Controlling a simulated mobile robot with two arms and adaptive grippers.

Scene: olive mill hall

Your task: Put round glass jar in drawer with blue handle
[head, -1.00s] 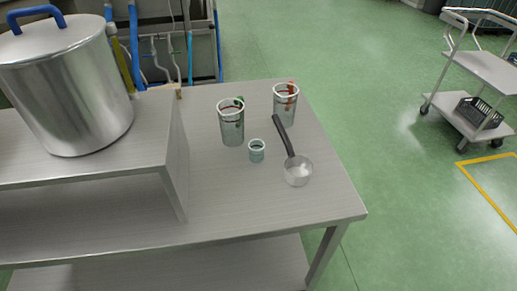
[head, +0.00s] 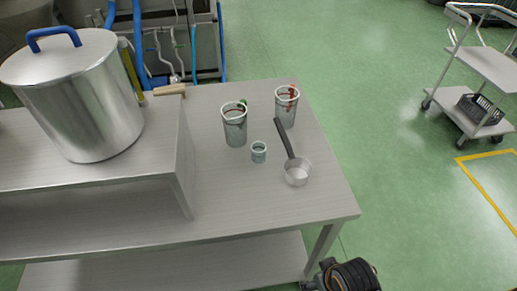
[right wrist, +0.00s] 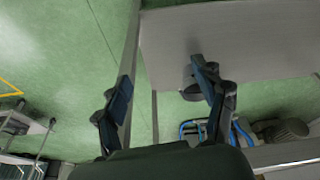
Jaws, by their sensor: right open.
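A small round glass jar (head: 259,152) stands upright on the steel table (head: 250,205) in the head view. It is between two taller glasses and a long-handled pan. No drawer with a blue handle shows in any view. My right gripper (right wrist: 163,92) is open in the right wrist view, its two dark fingers apart with nothing between them. A dark part of my right arm shows at the bottom of the head view, off the table's near right corner, well away from the jar. My left gripper is not in view.
Two tall glasses (head: 235,126) (head: 287,106) with coloured things inside stand behind the jar. The pan (head: 297,172) lies to its right. A raised shelf (head: 115,182) bears a large lidded pot (head: 82,100). A trolley (head: 480,75) stands far right. Green floor is clear between.

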